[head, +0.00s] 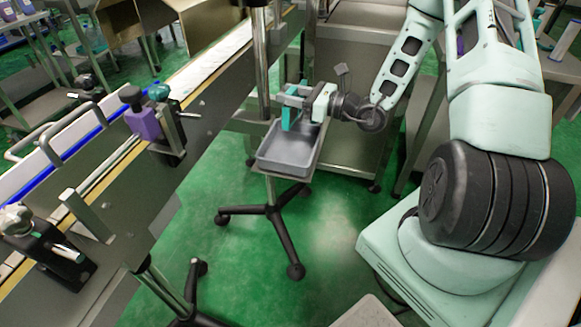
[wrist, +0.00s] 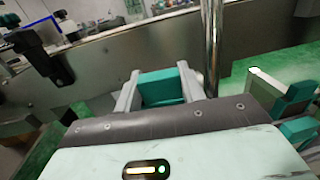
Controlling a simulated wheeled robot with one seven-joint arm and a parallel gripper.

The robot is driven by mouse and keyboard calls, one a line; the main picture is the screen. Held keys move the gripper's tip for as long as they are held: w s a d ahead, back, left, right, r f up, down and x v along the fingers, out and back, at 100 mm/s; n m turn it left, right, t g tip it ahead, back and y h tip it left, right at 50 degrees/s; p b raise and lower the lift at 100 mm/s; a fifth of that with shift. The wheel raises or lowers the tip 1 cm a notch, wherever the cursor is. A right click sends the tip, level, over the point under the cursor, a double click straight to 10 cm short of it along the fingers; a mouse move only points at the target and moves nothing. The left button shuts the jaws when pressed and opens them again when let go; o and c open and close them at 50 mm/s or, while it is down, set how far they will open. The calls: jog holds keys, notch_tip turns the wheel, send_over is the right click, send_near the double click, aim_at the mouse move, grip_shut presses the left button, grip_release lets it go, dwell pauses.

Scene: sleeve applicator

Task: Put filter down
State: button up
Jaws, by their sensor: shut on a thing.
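My gripper (head: 296,98) is shut on a teal block, which I take to be the filter (head: 287,119). In the wrist view the filter (wrist: 162,88) sits between the two grey fingers of my gripper (wrist: 158,92). In the head view it hangs at the far end of a grey tray (head: 268,161), its lower end close to the tray's far part. I cannot tell whether it touches the tray. The fingers hide part of the filter.
The tray sits on a wheeled stand (head: 274,214). A conveyor (head: 205,107) with a purple clamp (head: 143,122) runs along the left. A metal pole (head: 261,60) stands just left of my gripper. Green floor is clear around the stand. Teal parts (wrist: 298,130) show at the right in the wrist view.

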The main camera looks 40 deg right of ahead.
jog(key=b, duration=0.1)
jog(key=f+b, duration=0.1)
jog(key=b, duration=0.1)
jog(key=shift+w+d+f+n+y, duration=0.25)
jog(key=shift+w+n+y, duration=0.05)
jog(key=shift+w+y, duration=0.1)
jog(key=g+b, duration=0.1)
jog(key=b, duration=0.2)
jog(key=shift+w+d+r+n, duration=0.1)
jog(key=shift+n, duration=0.2)
jog(key=shift+y, duration=0.3)
notch_tip(320, 180, down, 10)
jog(key=b, duration=0.3)
jog(key=shift+r, duration=0.2)
jog(key=shift+f, duration=0.1)
jog(key=o, duration=1)
jog(key=shift+c, duration=0.2)
